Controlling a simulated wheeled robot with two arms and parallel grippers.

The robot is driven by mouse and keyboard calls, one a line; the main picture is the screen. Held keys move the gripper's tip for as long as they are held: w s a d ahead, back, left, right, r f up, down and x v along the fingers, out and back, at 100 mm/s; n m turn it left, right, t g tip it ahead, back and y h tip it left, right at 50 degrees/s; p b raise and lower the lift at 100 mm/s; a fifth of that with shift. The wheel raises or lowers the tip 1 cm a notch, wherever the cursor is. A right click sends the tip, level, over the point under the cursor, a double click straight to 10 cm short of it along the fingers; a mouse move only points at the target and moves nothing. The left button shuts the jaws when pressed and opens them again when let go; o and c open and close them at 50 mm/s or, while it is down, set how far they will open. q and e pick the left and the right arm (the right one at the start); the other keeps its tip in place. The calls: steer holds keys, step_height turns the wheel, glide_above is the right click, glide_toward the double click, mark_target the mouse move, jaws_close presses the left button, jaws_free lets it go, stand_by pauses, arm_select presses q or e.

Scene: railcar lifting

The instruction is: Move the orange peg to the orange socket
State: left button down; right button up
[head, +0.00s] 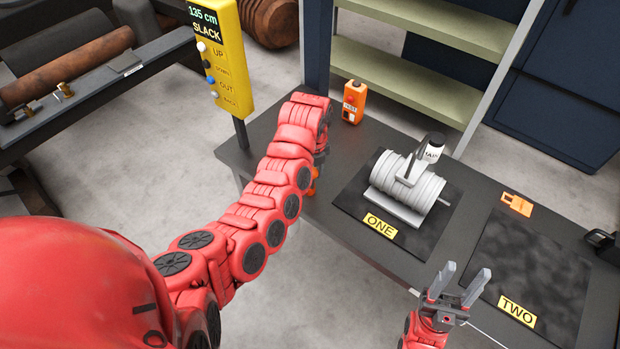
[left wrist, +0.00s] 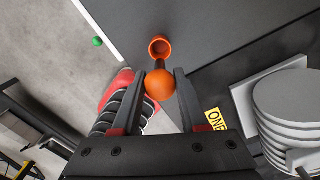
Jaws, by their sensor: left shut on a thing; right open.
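The orange peg (left wrist: 160,86) shows in the left wrist view as a round orange knob with a short dark shaft beyond it. My left gripper (left wrist: 165,76) is shut on this knob. The orange socket (left wrist: 159,46), a hollow orange cup by the dark table's edge, lies just past the shaft. I cannot tell whether the shaft's tip is inside it. In the head view my left arm hides most of this; only a bit of orange (head: 313,178) shows beside it. My right gripper (head: 458,285) is open and empty at the table's front edge.
A grey ribbed cylinder (head: 408,185) stands on the dark mat marked ONE (head: 350,195). The mat marked TWO (head: 530,265) is bare. An orange box (head: 354,102), an orange bracket (head: 517,204) and a yellow control panel (head: 232,60) are nearby. A green ball (left wrist: 97,41) shows in the left wrist view.

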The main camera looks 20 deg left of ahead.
arm_select(q)
steer(key=shift+w+a, duration=0.6)
steer(key=shift+d+f+p, duration=0.1)
steer(key=shift+f+p, duration=0.25)
steer(key=shift+p, duration=0.15)
step_height(320, 180, down, 2)
steer(key=shift+f+p, duration=0.15)
steer(key=shift+p, duration=0.3)
steer(key=shift+f, duration=0.3)
steer(key=shift+c, duration=2.2)
jaws_free()
steer(key=shift+f, duration=0.1)
